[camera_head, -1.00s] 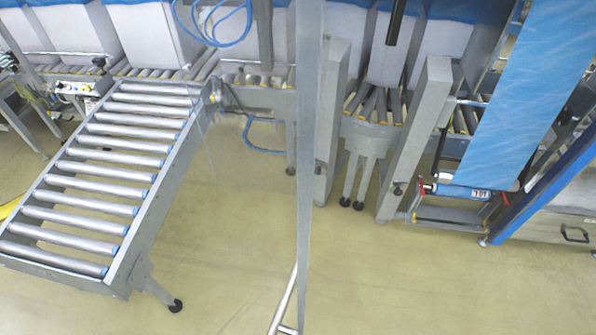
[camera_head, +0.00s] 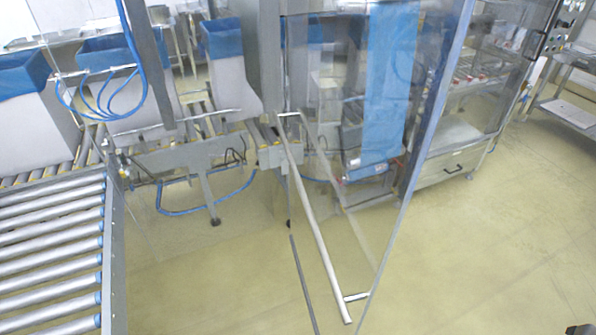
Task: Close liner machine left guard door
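The guard door (camera_head: 400,225) is a clear panel standing out from the machine toward me, so it looks open. Its bright free edge slants from the top right to the bottom middle. A long grey bar handle (camera_head: 318,228) runs down the panel, with short brackets at its ends. Through the panel I see the liner machine's blue film (camera_head: 388,80). My gripper is not in view. A small dark part shows at the bottom right corner, and I cannot tell what it is.
A roller conveyor (camera_head: 52,245) fills the lower left. Behind it, boxes with blue liners (camera_head: 221,65) stand on a roller line. A cabinet with a drawer (camera_head: 445,168) stands behind and right of the door. The floor (camera_head: 490,250) at the right is clear.

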